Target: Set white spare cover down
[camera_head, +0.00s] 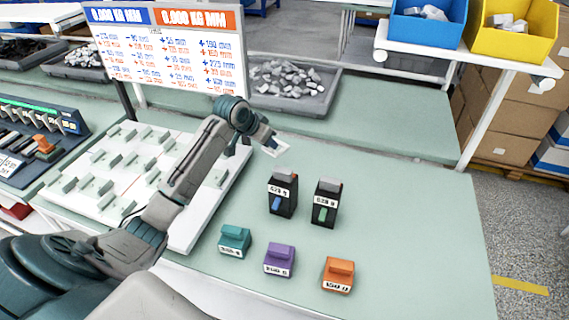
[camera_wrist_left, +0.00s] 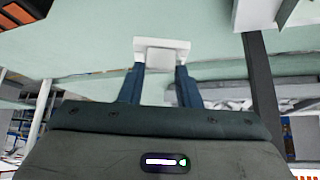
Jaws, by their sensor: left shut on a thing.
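My left gripper (camera_head: 270,142) is above the green table, behind the two black breaker blocks. It is shut on the white spare cover (camera_head: 275,148), a small white piece with a flat plate. In the left wrist view the white cover (camera_wrist_left: 161,51) sits between the tips of the two dark blue fingers of my left gripper (camera_wrist_left: 161,72). From the head view I cannot tell its exact height above the table. My right gripper is not in view.
Two black blocks (camera_head: 283,197) (camera_head: 326,205) stand upright on the green table (camera_head: 420,215). Teal (camera_head: 235,240), purple (camera_head: 280,260) and orange (camera_head: 338,274) pieces lie in front of them. A white pegged board (camera_head: 75,210) is at left, a grey tray (camera_head: 320,101) behind. The table's right side is clear.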

